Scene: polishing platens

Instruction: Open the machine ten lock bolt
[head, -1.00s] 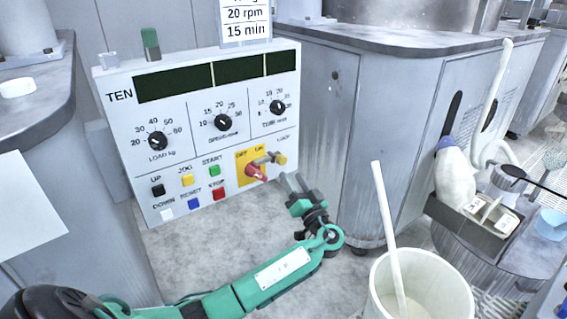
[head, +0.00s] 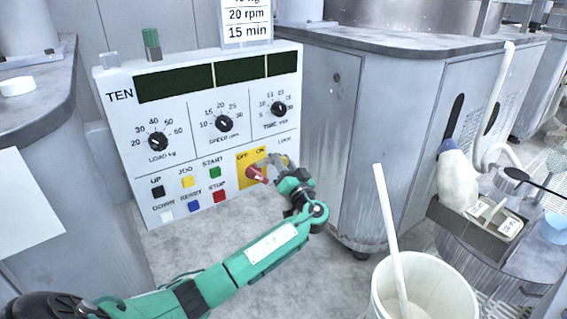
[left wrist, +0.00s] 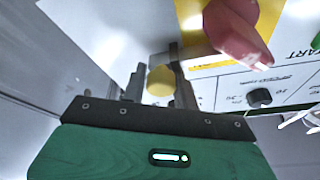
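The machine ten panel (head: 180,180) faces me, with a yellow plate marked OFF and ON and a red switch handle (head: 257,174) on it. The lock bolt, with its yellow knob (head: 284,160), is at the panel's right edge under the LOCK label, mostly hidden by my left gripper (head: 281,166). In the left wrist view the yellow knob (left wrist: 160,81) shows between the two grey fingers (left wrist: 158,88), which stand apart. I cannot tell whether they touch it. The red handle (left wrist: 236,32) is close beside the fingers. My right gripper is not in view.
A grey machine cabinet (head: 335,150) stands just right of the panel. A white bucket (head: 425,290) with a stick is at the lower right. A white bottle (head: 455,180) stands on a holder farther right. Bare floor (head: 200,250) lies below the panel.

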